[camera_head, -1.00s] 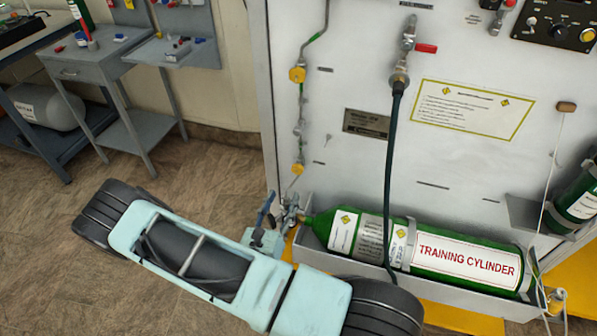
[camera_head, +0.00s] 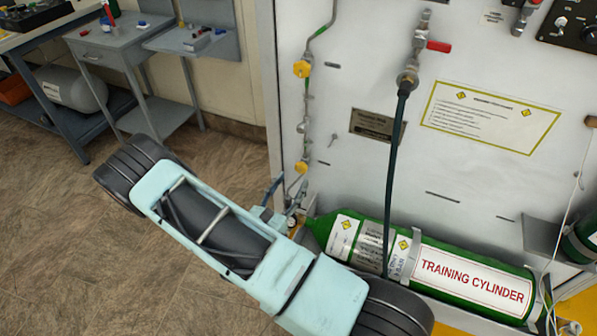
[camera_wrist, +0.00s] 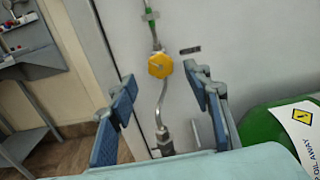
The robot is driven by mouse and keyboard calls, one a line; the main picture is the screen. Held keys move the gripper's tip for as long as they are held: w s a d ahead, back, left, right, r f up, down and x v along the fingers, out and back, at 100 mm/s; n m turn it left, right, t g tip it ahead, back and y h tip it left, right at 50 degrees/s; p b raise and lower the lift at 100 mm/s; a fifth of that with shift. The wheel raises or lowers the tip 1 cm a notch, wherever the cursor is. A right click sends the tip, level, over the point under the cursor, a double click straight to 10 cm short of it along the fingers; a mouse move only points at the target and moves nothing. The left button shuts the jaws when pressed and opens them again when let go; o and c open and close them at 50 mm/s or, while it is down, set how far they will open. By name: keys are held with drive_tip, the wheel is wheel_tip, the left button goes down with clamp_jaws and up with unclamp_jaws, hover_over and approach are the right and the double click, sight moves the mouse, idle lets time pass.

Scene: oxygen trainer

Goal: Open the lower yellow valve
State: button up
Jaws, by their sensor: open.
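The lower yellow valve (camera_head: 301,167) is a small round knob on a thin pipe line at the left side of the white panel. In the wrist view the lower yellow valve (camera_wrist: 160,65) appears between and a little beyond my fingertips. My gripper (camera_wrist: 161,78) is open and empty, with one blue-padded finger on each side of the pipe in that view. In the head view my gripper (camera_head: 284,190) is just below and left of the valve, partly hidden by my arm. No contact with the valve shows.
An upper yellow valve (camera_head: 302,68) sits higher on the same line. A green training cylinder (camera_head: 470,277) lies right of my gripper, with a dark hose (camera_head: 391,170) hanging in front. A metal fitting (camera_wrist: 164,138) is below the valve. Floor space is free on the left.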

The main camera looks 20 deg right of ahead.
sight(300, 169)
drive_tip(key=shift+x, duration=2.8)
drive_tip(key=c, duration=1.1)
